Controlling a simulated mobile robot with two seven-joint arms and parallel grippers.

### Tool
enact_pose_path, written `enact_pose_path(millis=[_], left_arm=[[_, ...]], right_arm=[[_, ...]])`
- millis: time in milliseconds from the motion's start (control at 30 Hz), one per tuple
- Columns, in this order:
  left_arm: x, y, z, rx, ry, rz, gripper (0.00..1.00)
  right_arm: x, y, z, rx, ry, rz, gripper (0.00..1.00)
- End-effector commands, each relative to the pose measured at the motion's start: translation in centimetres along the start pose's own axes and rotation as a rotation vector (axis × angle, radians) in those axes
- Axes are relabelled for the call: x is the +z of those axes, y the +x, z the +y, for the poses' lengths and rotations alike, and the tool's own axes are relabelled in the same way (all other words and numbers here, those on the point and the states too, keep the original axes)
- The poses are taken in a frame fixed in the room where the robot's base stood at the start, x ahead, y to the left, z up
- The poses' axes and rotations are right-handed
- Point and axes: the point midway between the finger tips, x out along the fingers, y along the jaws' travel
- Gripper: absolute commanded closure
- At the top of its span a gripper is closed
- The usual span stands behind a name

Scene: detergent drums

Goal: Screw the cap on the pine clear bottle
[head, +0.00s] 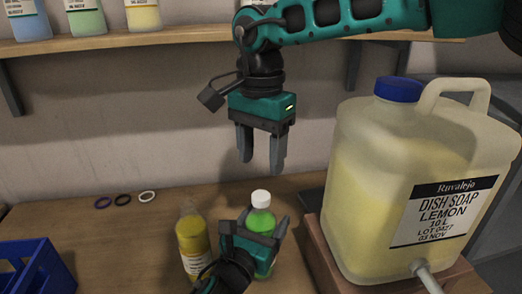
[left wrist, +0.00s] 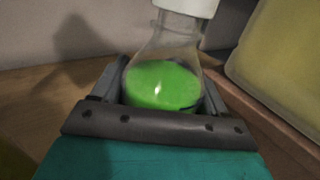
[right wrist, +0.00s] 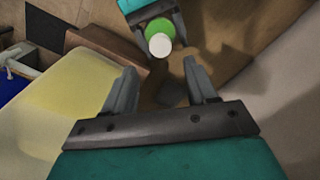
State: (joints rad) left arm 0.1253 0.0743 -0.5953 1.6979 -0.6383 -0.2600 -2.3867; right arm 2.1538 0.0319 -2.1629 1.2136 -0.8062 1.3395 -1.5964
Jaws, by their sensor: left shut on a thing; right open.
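A clear bottle of green liquid (head: 261,221), which I take to be the pine clear bottle, stands upright on the bench; its label is hidden. A white cap (head: 261,198) sits on its mouth; I cannot tell how tight it is. My left gripper (head: 255,226) is shut around the bottle's body, and the left wrist view shows the green liquid (left wrist: 162,85) between its fingers. My right gripper (head: 261,166) is open and empty, pointing down above the cap and apart from it. The right wrist view shows the cap (right wrist: 160,45) beyond the open fingers.
A yellow bottle (head: 193,246) stands close left of my left gripper. A big lemon dish soap drum (head: 365,170) with a blue cap stands on a stand at the right. Three rings (head: 123,199) lie at the back left, near a blue crate (head: 38,270). A shelf (head: 100,41) holds bottles above.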

Motion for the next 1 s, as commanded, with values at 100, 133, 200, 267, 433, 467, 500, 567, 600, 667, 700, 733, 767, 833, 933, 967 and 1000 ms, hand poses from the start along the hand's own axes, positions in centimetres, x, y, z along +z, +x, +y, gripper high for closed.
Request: enact_pose_path(millis=[100, 133, 200, 267, 433, 467, 500, 567, 600, 667, 700, 733, 767, 833, 933, 967, 1000], left_arm=[[-0.1, 0.0, 0.0, 0.000, 0.000, 0.002, 1.00], [-0.1, 0.0, 0.0, 0.000, 0.000, 0.002, 1.00], [-0.1, 0.0, 0.0, 0.000, 0.000, 0.002, 1.00], [-0.1, 0.0, 0.0, 0.000, 0.000, 0.002, 1.00], [-0.1, 0.0, 0.0, 0.000, 0.000, 0.002, 1.00], [-0.1, 0.0, 0.0, 0.000, 0.000, 0.002, 1.00], [-0.1, 0.0, 0.0, 0.000, 0.000, 0.002, 1.00], [-0.1, 0.0, 0.0, 0.000, 0.000, 0.002, 1.00], [-0.1, 0.0, 0.0, 0.000, 0.000, 0.002, 1.00], [-0.1, 0.0, 0.0, 0.000, 0.000, 0.002, 1.00], [-0.1, 0.0, 0.0, 0.000, 0.000, 0.002, 1.00], [-0.1, 0.0, 0.0, 0.000, 0.000, 0.002, 1.00], [-0.1, 0.0, 0.0, 0.000, 0.000, 0.002, 1.00], [-0.1, 0.0, 0.0, 0.000, 0.000, 0.002, 1.00], [-0.1, 0.0, 0.0, 0.000, 0.000, 0.002, 1.00], [-0.1, 0.0, 0.0, 0.000, 0.000, 0.002, 1.00], [-0.1, 0.0, 0.0, 0.000, 0.000, 0.002, 1.00]], right_arm=[[0.0, -0.1, 0.0, -0.001, -0.043, 0.001, 0.43], [0.0, -0.1, 0.0, -0.002, -0.048, 0.001, 0.43], [0.0, -0.2, 0.0, -0.002, -0.053, 0.001, 0.43], [0.0, -0.2, 0.0, -0.002, -0.053, 0.001, 0.43], [0.0, -0.1, 0.0, -0.001, -0.052, 0.001, 0.43], [0.0, -0.1, 0.0, -0.001, -0.051, 0.001, 0.43], [0.0, 0.1, 0.0, 0.000, -0.051, 0.001, 0.43], [0.0, 0.5, 0.0, 0.001, -0.051, 0.001, 0.43], [0.0, 0.9, 0.0, 0.001, -0.051, 0.001, 0.43], [0.0, 1.7, 0.0, 0.002, -0.052, 0.001, 0.43], [0.0, 2.3, 0.0, 0.002, -0.052, 0.001, 0.43], [0.0, 2.8, 0.0, 0.003, -0.052, 0.001, 0.43], [0.1, 3.3, 0.0, 0.002, -0.052, 0.001, 0.43], [0.0, 4.4, 0.0, 0.002, -0.051, 0.000, 0.43], [0.0, 5.9, 0.0, 0.002, -0.051, 0.001, 0.43], [0.0, 6.2, 0.0, 0.002, -0.051, 0.001, 0.43], [0.0, 6.7, 0.0, 0.001, -0.051, 0.001, 0.43]])
